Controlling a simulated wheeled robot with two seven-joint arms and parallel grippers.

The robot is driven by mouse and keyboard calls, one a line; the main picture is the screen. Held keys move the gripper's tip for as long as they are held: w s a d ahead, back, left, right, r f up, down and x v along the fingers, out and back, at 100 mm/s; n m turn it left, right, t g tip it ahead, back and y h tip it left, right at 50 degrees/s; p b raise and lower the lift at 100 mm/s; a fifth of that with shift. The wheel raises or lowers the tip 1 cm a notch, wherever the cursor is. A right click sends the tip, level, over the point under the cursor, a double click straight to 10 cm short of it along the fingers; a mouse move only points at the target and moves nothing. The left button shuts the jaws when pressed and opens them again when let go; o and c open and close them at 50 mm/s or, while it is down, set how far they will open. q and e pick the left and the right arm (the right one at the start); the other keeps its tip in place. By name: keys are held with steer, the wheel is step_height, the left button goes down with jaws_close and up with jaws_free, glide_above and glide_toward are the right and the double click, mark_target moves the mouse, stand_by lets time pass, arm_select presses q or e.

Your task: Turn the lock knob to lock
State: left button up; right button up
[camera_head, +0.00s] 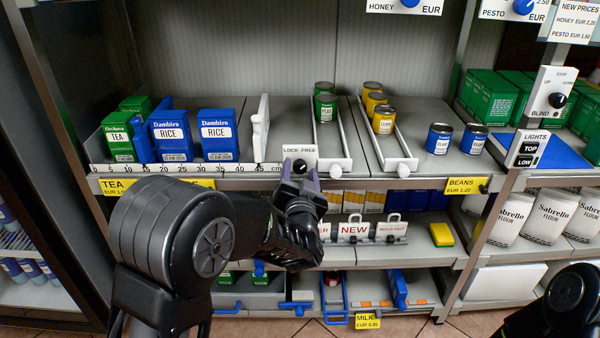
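A white plate marked LOCK FREE (299,150) sits on the front edge of the upper shelf. A small dark knob (300,166) shows just below its lettering. My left gripper (301,178) is right in front of the plate, its two fingers spread with the knob showing between their tips. I cannot tell whether a finger touches the knob. The gripper hides the lower part of the plate, and the knob's exact pointing direction is too small to tell. My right gripper is out of view; only a dark part of that arm shows at the lower right.
The shelf's ruler rail (190,167) runs left of the plate. A white upright divider (261,128), blue RICE boxes (218,135) and white can channels (333,150) stand above.

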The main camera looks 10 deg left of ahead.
arm_select(q)
jaws_close()
stand_by(0.3)
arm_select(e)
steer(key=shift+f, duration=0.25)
arm_select(q)
steer(key=n+b, duration=0.4)
steer(key=n, duration=0.1)
steer(key=shift+f+b, duration=0.2)
steer(key=shift+b, duration=0.1)
steer(key=n+b, duration=0.7)
steer(key=n, duration=0.1)
steer(key=n+b, duration=0.2)
steer(key=shift+n, duration=0.4)
steer(key=shift+r+n+b, duration=0.15)
steer(key=shift+n+b, duration=0.8)
steer(key=shift+n, duration=0.25)
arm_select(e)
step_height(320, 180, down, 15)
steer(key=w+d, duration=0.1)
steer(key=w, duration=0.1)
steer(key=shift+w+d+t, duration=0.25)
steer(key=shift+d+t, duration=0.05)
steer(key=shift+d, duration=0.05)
